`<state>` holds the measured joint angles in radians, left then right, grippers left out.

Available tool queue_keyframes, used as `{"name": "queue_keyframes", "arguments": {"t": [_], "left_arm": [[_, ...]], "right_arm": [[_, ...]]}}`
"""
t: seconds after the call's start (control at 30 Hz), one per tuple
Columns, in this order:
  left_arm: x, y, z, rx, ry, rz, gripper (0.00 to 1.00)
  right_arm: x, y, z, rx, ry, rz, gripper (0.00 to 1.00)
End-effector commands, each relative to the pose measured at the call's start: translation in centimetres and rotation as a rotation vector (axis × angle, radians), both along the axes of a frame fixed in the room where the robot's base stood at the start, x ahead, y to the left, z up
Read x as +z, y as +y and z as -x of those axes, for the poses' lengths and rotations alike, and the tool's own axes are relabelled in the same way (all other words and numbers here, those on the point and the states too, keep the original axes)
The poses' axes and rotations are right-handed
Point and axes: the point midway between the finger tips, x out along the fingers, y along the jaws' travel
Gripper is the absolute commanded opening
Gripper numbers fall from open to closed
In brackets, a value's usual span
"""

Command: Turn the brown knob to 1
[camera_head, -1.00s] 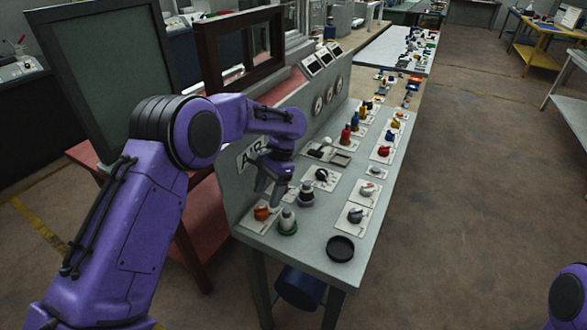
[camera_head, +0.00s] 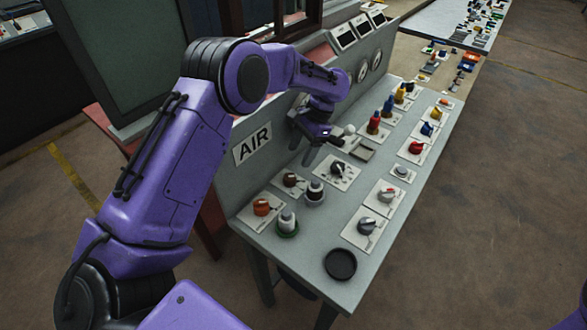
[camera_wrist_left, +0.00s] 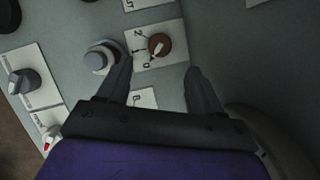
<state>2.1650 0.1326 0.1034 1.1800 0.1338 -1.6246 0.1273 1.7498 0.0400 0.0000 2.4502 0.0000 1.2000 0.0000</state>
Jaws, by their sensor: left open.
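My left gripper (camera_head: 303,149) is open and empty, above the panel beyond the knob. In the wrist view its fingertips (camera_wrist_left: 158,68) are spread, with the knob ahead of the gap and apart from them. My right gripper is out of view.
The upright wall with the AIR sign (camera_head: 252,146) rises close beside the knob. A black dial knob (camera_head: 338,169) and a white-topped button (camera_head: 287,221) stand nearby. A black round dish (camera_head: 340,264) lies at the near end of the panel, with bare panel around it.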

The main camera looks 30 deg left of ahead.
Motion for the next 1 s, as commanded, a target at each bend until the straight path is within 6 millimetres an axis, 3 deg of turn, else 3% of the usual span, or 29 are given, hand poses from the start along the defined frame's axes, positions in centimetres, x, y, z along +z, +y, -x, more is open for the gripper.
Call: {"name": "queue_keyframes", "arguments": {"t": [0.2,0.4,0.7,0.73,0.9,1.0], "left_arm": [[-4.3,0.9,1.9,0.000,0.006,0.001,0.66],[-7.1,1.5,2.9,0.001,0.002,0.000,0.66],[-7.8,1.7,3.1,0.001,0.000,0.000,0.66],[-7.8,1.7,3.1,0.002,0.000,0.000,0.62],[-7.8,1.7,3.1,0.002,0.000,0.000,0.10],[-7.8,1.7,3.0,0.002,0.000,0.000,0.10]], "right_arm": [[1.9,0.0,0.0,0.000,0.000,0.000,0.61],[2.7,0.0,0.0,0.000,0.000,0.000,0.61],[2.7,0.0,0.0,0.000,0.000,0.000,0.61],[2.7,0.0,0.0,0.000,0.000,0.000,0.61],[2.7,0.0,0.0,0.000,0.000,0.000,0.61],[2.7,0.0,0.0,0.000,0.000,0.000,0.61]]}}
